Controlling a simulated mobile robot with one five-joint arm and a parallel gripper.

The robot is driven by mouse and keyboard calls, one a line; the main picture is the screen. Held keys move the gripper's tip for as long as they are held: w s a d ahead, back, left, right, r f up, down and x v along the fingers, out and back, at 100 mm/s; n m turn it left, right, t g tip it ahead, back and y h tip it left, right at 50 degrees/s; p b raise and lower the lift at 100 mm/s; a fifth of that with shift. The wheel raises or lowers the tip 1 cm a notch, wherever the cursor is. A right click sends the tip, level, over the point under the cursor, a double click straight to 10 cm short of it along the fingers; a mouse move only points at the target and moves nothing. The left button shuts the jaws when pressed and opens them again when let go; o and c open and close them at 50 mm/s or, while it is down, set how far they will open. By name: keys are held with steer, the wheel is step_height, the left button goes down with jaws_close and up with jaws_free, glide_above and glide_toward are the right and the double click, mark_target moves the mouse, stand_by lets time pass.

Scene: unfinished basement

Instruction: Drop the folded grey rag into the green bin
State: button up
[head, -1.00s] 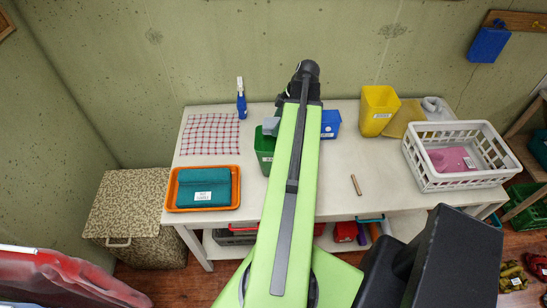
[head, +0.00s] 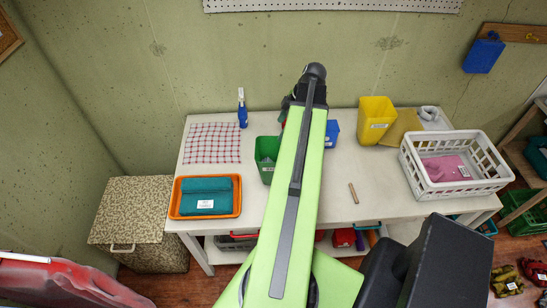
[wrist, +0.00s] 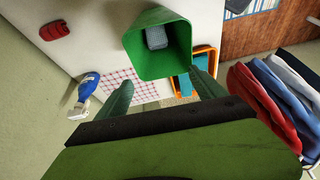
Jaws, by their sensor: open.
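The green bin (head: 260,152) stands on the white table, left of my arm in the head view. Its open mouth faces the camera in the wrist view (wrist: 178,54). The folded grey rag (wrist: 156,38) lies inside the bin in the wrist view, clear of my fingers. My gripper (wrist: 161,80) is open and empty, its two fingers apart near the bin's rim. In the head view my arm hides most of the gripper and part of the bin.
An orange tray with a teal cloth (head: 206,196), a checked cloth (head: 213,143) and a blue spray bottle (head: 242,110) are left of the bin. A blue bin (head: 332,133), yellow bin (head: 376,121) and white basket (head: 420,180) are to the right. The wall is close behind.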

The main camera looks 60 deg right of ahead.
steer(key=p+v, duration=0.9)
steer(key=v, duration=0.3)
steer(key=shift+r, duration=0.15)
